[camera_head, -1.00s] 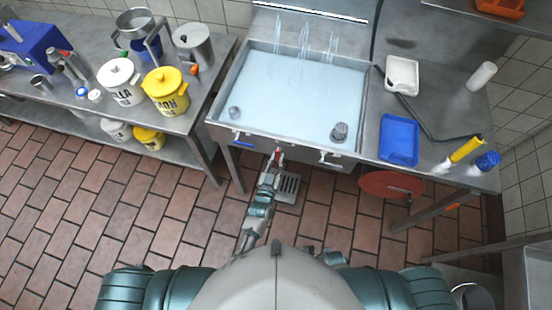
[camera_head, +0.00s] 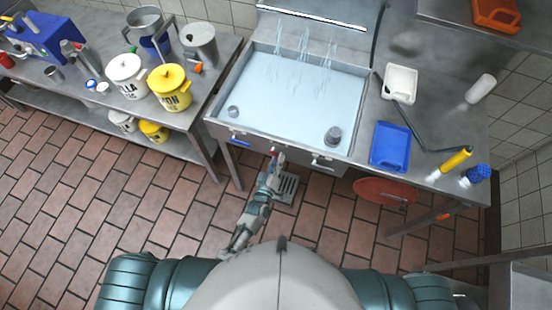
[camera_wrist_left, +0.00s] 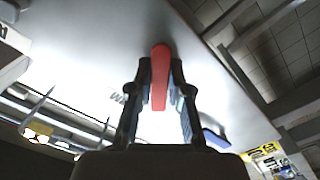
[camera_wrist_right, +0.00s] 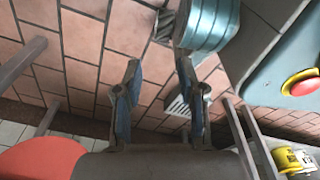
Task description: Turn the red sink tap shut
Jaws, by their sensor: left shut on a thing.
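The red tap handle (camera_head: 274,150) is on the front panel of the sink (camera_head: 215,126), between a blue handle (camera_head: 240,139) and a pale one (camera_head: 322,161). My left gripper (camera_head: 274,157) is at the red handle. In the left wrist view the red handle (camera_wrist_left: 160,75) stands upright between the closed-in fingers of my left gripper (camera_wrist_left: 160,66), which grip it. Streams of water (camera_head: 300,45) show at the back of the full basin. My right gripper (camera_wrist_right: 158,62) is open and empty over the tiled floor in the right wrist view.
A floor drain grate (camera_head: 287,188) lies below the sink front. A blue tray (camera_head: 390,147) and a yellow-handled brush (camera_head: 455,160) lie on that counter. The left table (camera_head: 210,110) holds pots.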

